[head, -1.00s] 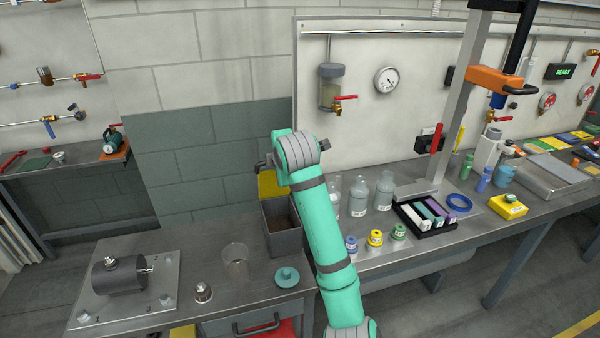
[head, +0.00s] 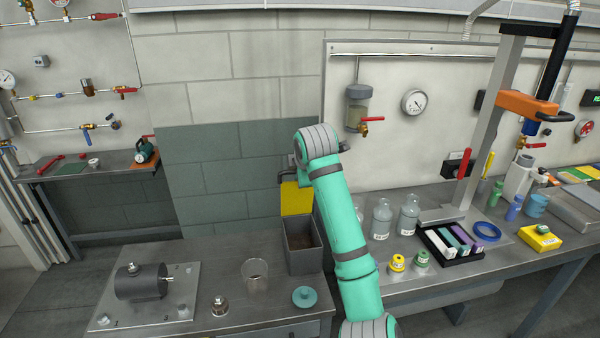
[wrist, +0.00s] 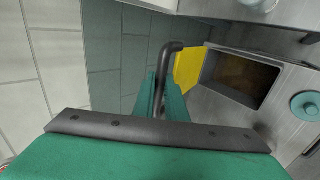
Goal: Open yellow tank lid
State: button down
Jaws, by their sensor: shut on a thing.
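The grey tank (head: 301,263) stands on the left bench, open at the top, with a brownish inside. Its yellow lid (head: 296,199) stands raised, roughly upright, at the tank's back edge. The lid also shows in the wrist view (wrist: 187,69), to the right of my fingers. My gripper (wrist: 162,90) is shut on the lid's dark bent handle (wrist: 165,58), which runs up between the teal fingers. In the head view my arm stands beside the tank and hides most of the gripper.
A clear beaker (head: 255,276) and a teal round lid (head: 305,297) lie near the tank. A dark cylinder on a plate (head: 142,281) is at left. Bottles (head: 381,219) and a black tray (head: 450,244) crowd the right bench. A wall rises close behind.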

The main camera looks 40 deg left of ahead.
jog(key=c, duration=2.1)
grip_release()
jog(key=shift+f, duration=0.35)
jog(key=v, duration=1.1)
jog(key=shift+r, duration=0.3)
jog(key=shift+w, duration=0.1)
